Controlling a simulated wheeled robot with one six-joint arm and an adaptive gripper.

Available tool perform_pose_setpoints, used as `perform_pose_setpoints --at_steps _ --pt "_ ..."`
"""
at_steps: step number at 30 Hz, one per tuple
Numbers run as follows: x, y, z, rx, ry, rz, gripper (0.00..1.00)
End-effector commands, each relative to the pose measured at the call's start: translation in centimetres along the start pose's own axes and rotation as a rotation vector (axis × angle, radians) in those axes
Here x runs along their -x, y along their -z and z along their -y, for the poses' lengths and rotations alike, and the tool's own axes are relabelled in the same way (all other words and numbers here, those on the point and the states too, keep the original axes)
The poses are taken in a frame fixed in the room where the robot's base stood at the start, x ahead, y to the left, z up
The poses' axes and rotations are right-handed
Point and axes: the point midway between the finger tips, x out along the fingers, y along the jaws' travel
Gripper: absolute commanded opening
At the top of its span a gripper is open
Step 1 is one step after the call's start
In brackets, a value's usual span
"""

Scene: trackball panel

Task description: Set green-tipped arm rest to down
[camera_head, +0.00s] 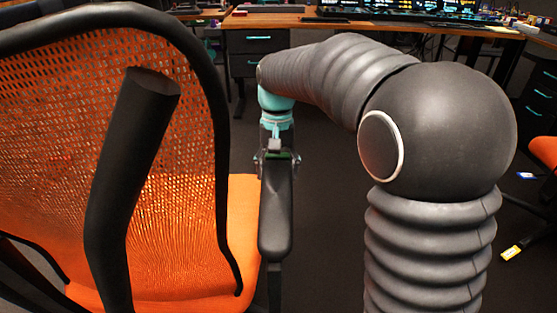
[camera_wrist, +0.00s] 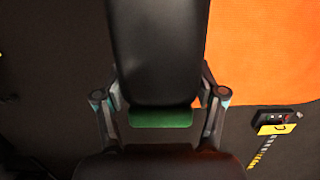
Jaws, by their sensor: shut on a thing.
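The green-tipped arm rest (camera_head: 276,212) is a black padded rest on the right side of the orange office chair (camera_head: 243,205). It lies roughly level, and its green tip shows at the far end under my gripper (camera_head: 275,158). In the wrist view the black pad (camera_wrist: 158,50) fills the upper middle, with the green tip (camera_wrist: 161,118) at its lower end. My gripper (camera_wrist: 160,105) has one finger on each side of the tip and is shut on it. The contact faces are partly hidden.
A desk (camera_head: 270,20) with drawers and screens stands behind. Part of another orange chair (camera_head: 545,150) is at the right. Small items lie on the dark floor.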

Motion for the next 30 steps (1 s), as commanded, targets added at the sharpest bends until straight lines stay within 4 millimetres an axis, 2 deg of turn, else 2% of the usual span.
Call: perform_pose_setpoints --at_steps 6,20,21,24,30 --pt "-1.3 0.2 0.2 0.004 0.005 -0.001 0.07" --pt "-1.6 0.2 0.2 0.001 0.006 0.001 0.07" --pt "-1.6 0.2 0.2 0.001 0.007 0.001 0.74" --pt "-1.5 0.2 0.1 -0.001 0.006 0.001 0.96" --pt "-1.5 0.3 -0.2 -0.007 0.005 0.001 0.96"
